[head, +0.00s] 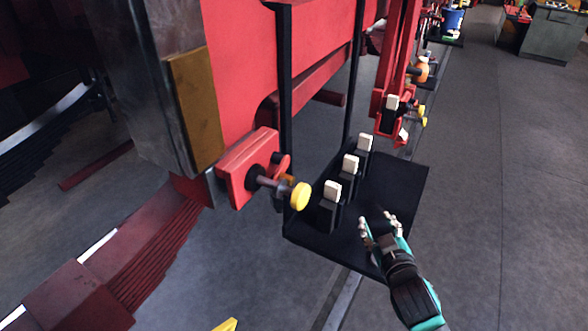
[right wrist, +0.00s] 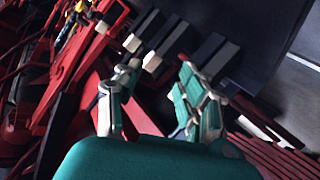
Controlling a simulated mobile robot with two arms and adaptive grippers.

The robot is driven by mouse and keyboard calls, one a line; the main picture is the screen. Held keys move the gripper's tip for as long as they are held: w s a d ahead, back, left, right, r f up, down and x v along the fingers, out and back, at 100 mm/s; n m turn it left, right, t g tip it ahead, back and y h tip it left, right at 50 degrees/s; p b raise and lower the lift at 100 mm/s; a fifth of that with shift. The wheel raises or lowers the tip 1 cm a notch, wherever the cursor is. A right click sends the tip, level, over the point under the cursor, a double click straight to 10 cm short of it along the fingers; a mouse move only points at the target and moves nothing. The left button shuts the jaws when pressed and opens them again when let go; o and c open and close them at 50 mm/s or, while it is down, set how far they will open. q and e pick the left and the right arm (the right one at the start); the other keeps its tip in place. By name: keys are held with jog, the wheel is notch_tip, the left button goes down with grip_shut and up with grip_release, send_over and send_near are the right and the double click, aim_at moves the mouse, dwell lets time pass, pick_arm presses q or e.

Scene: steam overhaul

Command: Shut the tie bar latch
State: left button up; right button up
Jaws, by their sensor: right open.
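I cannot tell for sure which part is the tie bar latch. A red bracket (head: 240,168) holds a dark pin with a yellow round knob (head: 300,196) at its end, left of the black platform. Three upright black levers with cream tips (head: 350,165) stand in a row on the platform. My right gripper (head: 380,228) is open and empty over the platform's front right part, to the right of the nearest lever and apart from the knob. In the right wrist view its spread fingers (right wrist: 160,88) show, with several cream-tipped black pieces (right wrist: 165,42) beyond them. My left gripper is out of view.
The black platform (head: 400,185) hangs between thin black posts (head: 286,90). A large red panel (head: 240,70) stands behind the bracket. More red links with yellow knobs (head: 422,122) lie farther back. The grey floor (head: 520,200) at the right is clear.

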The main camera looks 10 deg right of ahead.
jog(key=w+a+r+n+y, duration=0.3)
jog(key=r+n+y, duration=0.4)
jog(key=r, duration=0.1)
jog(key=w+a+r+n+y, duration=0.2)
jog(key=r+n+y, duration=0.4)
jog(key=r+n, duration=0.2)
jog(key=w+a+r+n+y, duration=0.3)
jog(key=r+n+y, duration=0.4)
jog(key=r, duration=0.1)
jog(key=s+d+f+n+g+h, duration=0.1)
jog(key=s+d+n+g+h, duration=0.15)
jog(key=n+g, duration=0.5)
jog(key=s+d+n+g+h, duration=0.2)
jog(key=s+d+n+g, duration=0.15)
jog(key=n+g, duration=0.45)
pick_arm(q)
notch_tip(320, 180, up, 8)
jog(key=p, duration=0.8)
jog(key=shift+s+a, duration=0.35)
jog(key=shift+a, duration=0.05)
pick_arm(e)
jog(key=s+a+f, duration=0.1)
jog(key=a+f, duration=0.1)
jog(key=a, duration=0.6)
jog(key=s+a+f+m+g, duration=0.1)
jog(key=a+f, duration=0.2)
jog(key=a, duration=0.6)
jog(key=shift+s+a, duration=0.15)
jog(key=shift+s, duration=0.2)
